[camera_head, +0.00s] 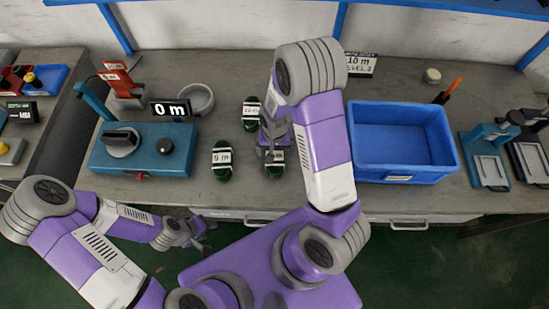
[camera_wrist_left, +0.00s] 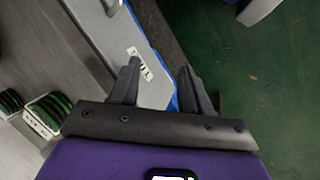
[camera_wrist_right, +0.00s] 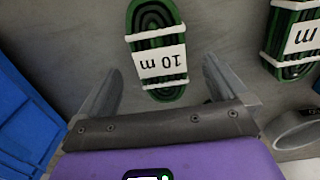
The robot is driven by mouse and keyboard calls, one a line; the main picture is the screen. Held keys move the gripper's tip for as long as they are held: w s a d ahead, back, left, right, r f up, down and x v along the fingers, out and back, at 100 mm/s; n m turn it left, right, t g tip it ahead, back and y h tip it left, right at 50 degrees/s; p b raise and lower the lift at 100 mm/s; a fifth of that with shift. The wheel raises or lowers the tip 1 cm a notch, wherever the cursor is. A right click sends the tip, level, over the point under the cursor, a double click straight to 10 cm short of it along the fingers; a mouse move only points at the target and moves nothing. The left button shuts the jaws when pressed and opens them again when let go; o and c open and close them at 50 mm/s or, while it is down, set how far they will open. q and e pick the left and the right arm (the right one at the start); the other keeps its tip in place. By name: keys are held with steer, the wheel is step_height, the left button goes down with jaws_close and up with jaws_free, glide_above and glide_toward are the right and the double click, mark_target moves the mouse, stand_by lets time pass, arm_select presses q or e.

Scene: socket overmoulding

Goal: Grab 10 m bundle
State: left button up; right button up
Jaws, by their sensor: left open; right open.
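The 10 m bundle (camera_wrist_right: 158,62) is a dark green coil with a white label band reading "10 m", lying on the grey bench. It also shows in the head view (camera_head: 275,168), partly hidden by my right gripper (camera_head: 271,153). In the right wrist view, my right gripper (camera_wrist_right: 160,76) is open, with its fingers on either side of the bundle, apart from it. Two similar labelled bundles lie nearby, one to the left (camera_head: 222,160) and one further back (camera_head: 250,114). My left gripper (camera_head: 204,236) is open and empty near the bench's front edge.
A blue bin (camera_head: 402,180) stands right of my right arm. A "10 m" sign (camera_head: 360,64) is at the back.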

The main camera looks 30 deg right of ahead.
step_height(320, 180, down, 5)
steer(key=shift+r+b, duration=0.1)
steer(key=shift+b, duration=0.3)
steer(key=c, duration=1.2)
